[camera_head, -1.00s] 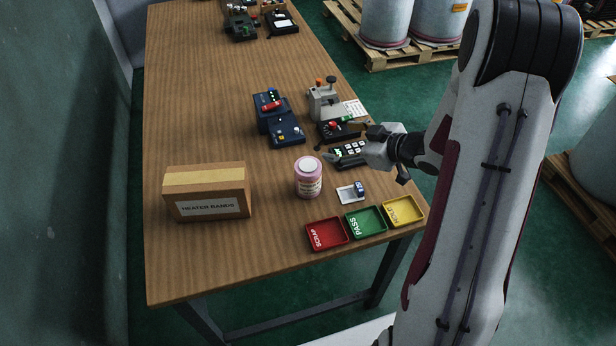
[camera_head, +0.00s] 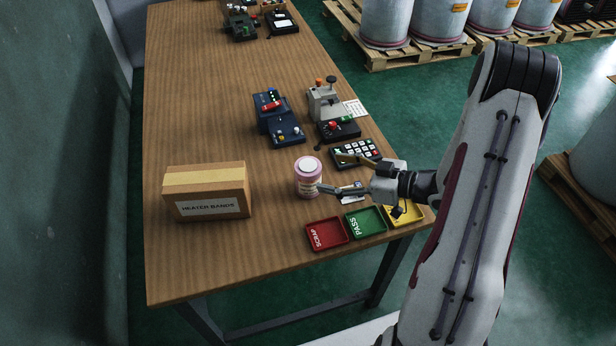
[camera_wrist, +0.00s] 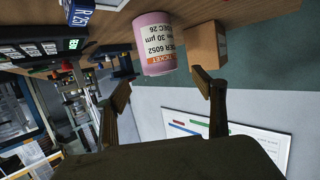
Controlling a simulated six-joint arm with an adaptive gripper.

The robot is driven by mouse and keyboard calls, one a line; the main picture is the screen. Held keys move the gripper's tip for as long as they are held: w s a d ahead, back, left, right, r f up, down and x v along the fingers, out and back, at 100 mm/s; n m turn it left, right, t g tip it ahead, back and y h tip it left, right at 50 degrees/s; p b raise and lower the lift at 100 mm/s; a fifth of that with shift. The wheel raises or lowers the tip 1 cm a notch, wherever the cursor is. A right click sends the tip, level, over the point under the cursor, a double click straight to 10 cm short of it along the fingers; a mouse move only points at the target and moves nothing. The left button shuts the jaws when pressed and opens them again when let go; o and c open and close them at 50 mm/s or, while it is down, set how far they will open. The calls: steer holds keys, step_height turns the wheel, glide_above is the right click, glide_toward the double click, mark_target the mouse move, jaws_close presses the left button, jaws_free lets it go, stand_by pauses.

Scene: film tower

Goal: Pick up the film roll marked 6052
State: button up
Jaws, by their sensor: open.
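The pink film roll (camera_head: 308,177) with a white top stands upright on the wooden table (camera_head: 200,120). In the wrist view the film roll (camera_wrist: 157,45) appears upside down, and its label reads "6052". My gripper (camera_head: 330,172) is open, its fingers pointing left toward the roll, with the nearer fingertip very close to the roll's right side. In the wrist view my gripper's fingers (camera_wrist: 160,85) are spread wide, with the roll ahead between and beyond them. I cannot tell if a finger touches it.
A cardboard box (camera_head: 207,190) stands left of the roll. Red (camera_head: 327,233), green (camera_head: 366,221) and yellow (camera_head: 404,212) trays line the front edge. A keypad (camera_head: 356,152), a blue device (camera_head: 278,118) and a grey press (camera_head: 325,100) stand behind. A small white card is partly hidden beneath my gripper.

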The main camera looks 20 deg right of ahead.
mark_target(313, 167)
steer(key=shift+w+a, duration=0.1)
steer(key=shift+x, duration=1.15)
steer(key=shift+w+a, duration=0.1)
steer(key=shift+w+a, duration=0.9)
steer(key=shift+a, duration=0.1)
steer(key=shift+x, duration=1.2)
steer(key=c, duration=1.5)
